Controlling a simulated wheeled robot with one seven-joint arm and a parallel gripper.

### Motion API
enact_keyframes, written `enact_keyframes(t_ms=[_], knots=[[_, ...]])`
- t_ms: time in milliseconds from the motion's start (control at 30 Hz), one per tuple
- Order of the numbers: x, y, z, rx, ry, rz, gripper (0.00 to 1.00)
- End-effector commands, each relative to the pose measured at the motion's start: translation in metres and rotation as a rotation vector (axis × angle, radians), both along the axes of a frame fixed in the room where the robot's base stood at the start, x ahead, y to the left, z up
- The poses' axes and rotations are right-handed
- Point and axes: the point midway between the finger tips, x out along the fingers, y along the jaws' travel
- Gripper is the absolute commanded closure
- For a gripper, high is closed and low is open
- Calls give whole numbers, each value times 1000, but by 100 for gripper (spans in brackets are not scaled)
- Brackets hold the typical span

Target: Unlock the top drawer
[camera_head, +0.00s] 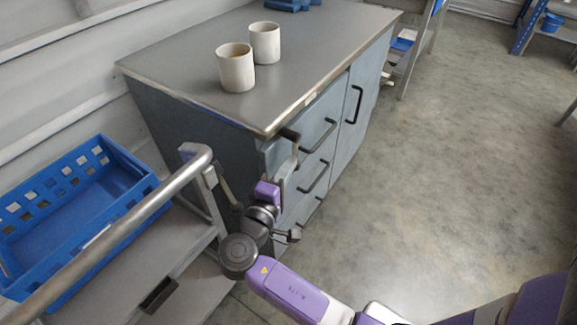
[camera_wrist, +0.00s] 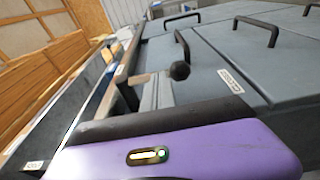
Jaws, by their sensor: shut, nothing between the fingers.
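The top drawer (camera_head: 306,124) is at the upper left of the grey-blue cabinet's front, with a black bar handle. It looks shut. A dark knob-like part (camera_head: 290,134) sticks out near its left end, just under the worktop edge; a dark round knob (camera_wrist: 180,70) also shows in the wrist view, right beside my fingertips. My gripper (camera_head: 287,172) is shut and empty, close in front of the drawer's left end and just below the dark part. In the wrist view my gripper (camera_wrist: 150,92) partly hides the drawer face. I cannot tell whether it touches the knob.
Two pale cups (camera_head: 236,68) stand on the cabinet's worktop (camera_head: 170,68). A metal trolley rail (camera_head: 110,236) and a blue crate (camera_head: 125,158) stand close on the left. The floor at the right is clear.

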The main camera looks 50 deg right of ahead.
Motion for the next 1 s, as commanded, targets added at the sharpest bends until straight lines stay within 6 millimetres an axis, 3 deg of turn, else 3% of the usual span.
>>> enact_keyframes(t_ms=[267,600,1000], knots=[[0,-6,-10,-86,-2,0,100],[0,-26,-23,-361,-10,-2,100],[2,-54,-16,-699,-27,-1,100]])
